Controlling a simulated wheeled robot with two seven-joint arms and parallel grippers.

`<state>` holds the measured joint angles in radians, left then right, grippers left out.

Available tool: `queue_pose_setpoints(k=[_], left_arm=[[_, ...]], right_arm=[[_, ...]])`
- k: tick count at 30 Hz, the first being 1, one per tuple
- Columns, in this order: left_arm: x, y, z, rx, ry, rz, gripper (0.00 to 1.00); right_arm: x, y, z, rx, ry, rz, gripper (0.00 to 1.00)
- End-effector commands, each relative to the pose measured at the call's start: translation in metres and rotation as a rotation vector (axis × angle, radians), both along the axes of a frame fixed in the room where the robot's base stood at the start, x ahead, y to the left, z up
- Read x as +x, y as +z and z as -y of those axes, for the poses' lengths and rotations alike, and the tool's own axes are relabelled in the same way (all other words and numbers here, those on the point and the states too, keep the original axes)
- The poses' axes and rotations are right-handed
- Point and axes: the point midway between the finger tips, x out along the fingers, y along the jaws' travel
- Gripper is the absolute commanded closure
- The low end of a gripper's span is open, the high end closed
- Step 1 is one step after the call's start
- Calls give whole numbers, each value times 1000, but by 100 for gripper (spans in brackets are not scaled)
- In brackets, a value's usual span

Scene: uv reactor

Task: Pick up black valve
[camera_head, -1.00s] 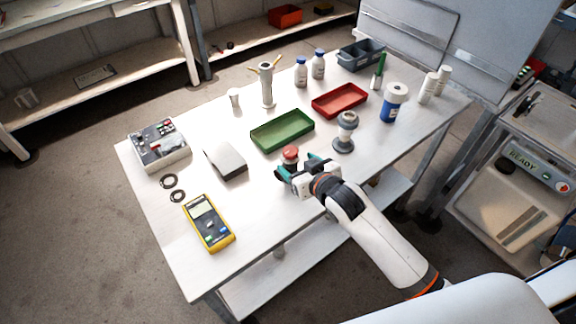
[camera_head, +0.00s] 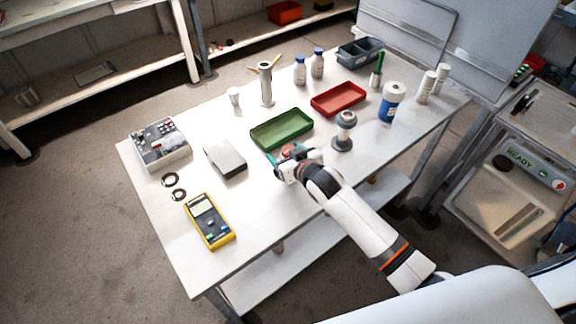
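A part with a round red top (camera_head: 288,151) stands on the white table in front of the green tray; its lower body is hidden by my gripper. My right gripper (camera_head: 284,156) is at this part, its teal fingers spread on either side of the red top. It looks open, and I cannot tell whether the fingers touch the part. A grey valve-like part (camera_head: 345,131) with a dark ring and a round base stands upright to the right of the gripper. I cannot tell for sure which of the two is the black valve. My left gripper is not in view.
The green tray (camera_head: 254,144) lies just behind my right gripper, the red tray (camera_head: 338,112) farther right. A grey box (camera_head: 226,160), two black rings (camera_head: 170,180), a yellow multimeter (camera_head: 209,222) and a control box (camera_head: 160,145) lie left. The table's front middle is clear.

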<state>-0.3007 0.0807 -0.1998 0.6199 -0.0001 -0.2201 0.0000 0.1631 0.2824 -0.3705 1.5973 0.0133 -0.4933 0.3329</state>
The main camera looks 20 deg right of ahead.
Motion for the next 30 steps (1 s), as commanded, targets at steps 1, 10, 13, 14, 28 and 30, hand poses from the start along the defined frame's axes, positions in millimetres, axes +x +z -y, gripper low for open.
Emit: queue_pose_setpoints(k=[1,10,13,14,28,30], left_arm=[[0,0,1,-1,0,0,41],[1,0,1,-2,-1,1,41],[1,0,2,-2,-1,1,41],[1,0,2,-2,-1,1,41],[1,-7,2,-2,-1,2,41],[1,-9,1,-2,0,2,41]], right_arm=[[0,0,0,0,0,0,37],[0,0,0,0,0,-1,85],[0,1,0,0,0,2,85],[0,1,0,0,0,2,85],[1,64,0,1,-1,8,85],[1,76,0,0,-2,6,85]])
